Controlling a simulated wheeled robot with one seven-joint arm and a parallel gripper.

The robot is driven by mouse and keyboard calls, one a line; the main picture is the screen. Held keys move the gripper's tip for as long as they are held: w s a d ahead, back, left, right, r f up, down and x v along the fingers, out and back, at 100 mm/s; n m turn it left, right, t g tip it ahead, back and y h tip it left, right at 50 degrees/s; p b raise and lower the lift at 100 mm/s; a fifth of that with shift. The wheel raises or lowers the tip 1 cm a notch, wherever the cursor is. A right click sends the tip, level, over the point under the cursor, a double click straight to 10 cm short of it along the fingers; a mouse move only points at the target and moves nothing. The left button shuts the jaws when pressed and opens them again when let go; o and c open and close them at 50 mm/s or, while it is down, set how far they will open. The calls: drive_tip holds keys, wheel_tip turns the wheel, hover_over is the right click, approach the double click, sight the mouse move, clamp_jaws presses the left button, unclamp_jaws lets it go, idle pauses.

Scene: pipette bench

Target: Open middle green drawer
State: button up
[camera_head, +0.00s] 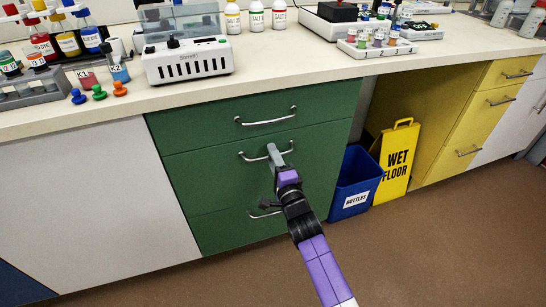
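The green drawer unit (200,215) stands under the bench, with three drawers one above another. The middle green drawer (195,172) looks closed and flush with the others. Its silver handle (247,157) is a horizontal bar, partly covered by my gripper. My gripper (274,150) is at the right part of this handle, with my purple and black arm reaching up from the lower right. The fingers overlap the handle in this view. I cannot tell whether they grip it. The top drawer handle (265,119) is clear, and the bottom handle (262,213) is partly hidden by my arm.
A blue bin (352,190) and a yellow wet floor sign (398,160) stand right of the green unit. Yellow drawers (470,140) are farther right. The benchtop (270,70) holds bottles, racks and devices. The brown floor in front is clear.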

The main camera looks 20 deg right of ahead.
clamp_jaws()
idle(1.3)
